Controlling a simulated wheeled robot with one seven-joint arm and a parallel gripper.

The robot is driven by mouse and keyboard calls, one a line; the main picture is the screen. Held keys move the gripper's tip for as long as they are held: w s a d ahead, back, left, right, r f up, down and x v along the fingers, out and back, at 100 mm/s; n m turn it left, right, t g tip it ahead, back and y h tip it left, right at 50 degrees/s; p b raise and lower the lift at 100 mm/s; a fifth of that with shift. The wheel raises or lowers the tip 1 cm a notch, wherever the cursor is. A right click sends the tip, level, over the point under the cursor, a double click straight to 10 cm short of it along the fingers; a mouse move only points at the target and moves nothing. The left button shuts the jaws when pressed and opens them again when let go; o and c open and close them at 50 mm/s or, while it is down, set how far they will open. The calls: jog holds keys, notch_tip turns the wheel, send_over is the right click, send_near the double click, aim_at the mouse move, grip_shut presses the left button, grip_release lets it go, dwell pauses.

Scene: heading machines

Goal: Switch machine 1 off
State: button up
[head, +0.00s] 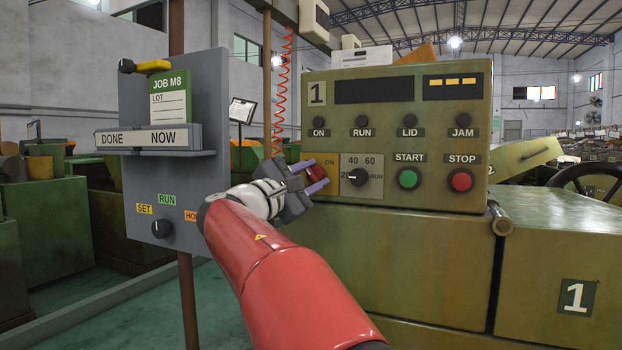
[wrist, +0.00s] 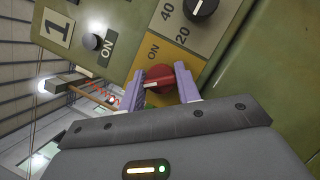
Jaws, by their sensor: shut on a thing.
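Machine 1's olive control panel (head: 420,120) fills the right of the head view, with a "1" plate at its upper left. A red rotary switch (wrist: 160,78) sits on a yellow plate (wrist: 152,48) marked ON, and it also shows in the head view (head: 316,173). My gripper (wrist: 162,88) is at this switch. Its two purple fingers stand on either side of the red knob and are shut on it. The knob's exact pointing direction is partly hidden by the fingers.
Right of the switch are a speed dial (head: 358,177), a green START button (head: 409,178) and a red STOP button (head: 460,180). A grey job board (head: 172,90) with a selector knob (head: 162,229) stands to the left.

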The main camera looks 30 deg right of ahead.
jog(key=shift+f+n, duration=0.1)
jog(key=shift+n, duration=0.6)
jog(key=shift+n+t, duration=0.3)
jog(key=shift+t, duration=0.1)
jog(key=o, duration=1)
jog(key=b+v, duration=0.1)
jog(key=v, duration=0.6)
jog(key=shift+s+a+f, duration=0.1)
jog(key=shift+s+a, duration=0.05)
jog(key=shift+a, duration=0.25)
